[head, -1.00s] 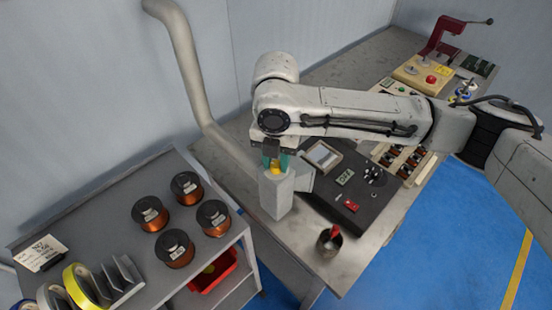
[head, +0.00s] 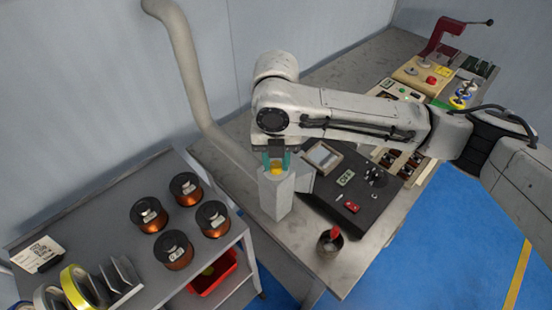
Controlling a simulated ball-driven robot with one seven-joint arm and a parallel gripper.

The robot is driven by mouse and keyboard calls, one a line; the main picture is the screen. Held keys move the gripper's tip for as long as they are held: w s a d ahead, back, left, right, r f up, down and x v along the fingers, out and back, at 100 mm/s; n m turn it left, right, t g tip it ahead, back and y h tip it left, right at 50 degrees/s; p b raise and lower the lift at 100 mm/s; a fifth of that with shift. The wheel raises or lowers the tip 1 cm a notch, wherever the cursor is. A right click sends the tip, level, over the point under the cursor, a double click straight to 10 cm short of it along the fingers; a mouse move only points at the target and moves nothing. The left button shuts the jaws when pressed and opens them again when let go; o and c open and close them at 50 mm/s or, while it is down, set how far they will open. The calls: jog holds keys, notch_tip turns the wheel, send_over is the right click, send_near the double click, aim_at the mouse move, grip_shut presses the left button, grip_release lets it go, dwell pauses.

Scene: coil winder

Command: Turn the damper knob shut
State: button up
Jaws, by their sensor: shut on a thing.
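The yellow damper knob (head: 277,168) sits on top of a pale grey box-shaped duct end (head: 275,195) at the left end of the workbench. My gripper (head: 277,161) points down over it, with teal fingertips on either side of the knob. The gripper is shut on the knob. The fingers and the wrist above hide part of the knob, and I cannot tell its turned angle.
A grey pipe (head: 195,75) runs down the wall to the duct. A black panel (head: 360,195) and a dark cup (head: 329,243) stand to the right on the bench (head: 345,270). A grey shelf (head: 105,225) with copper wire spools (head: 177,250) is at left.

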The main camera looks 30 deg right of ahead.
aim_at(276, 165)
jog(key=o, duration=1.1)
jog(key=shift+c, duration=0.2)
notch_tip(276, 165, up, 11)
jog(key=b, duration=0.1)
jog(key=shift+f, duration=0.1)
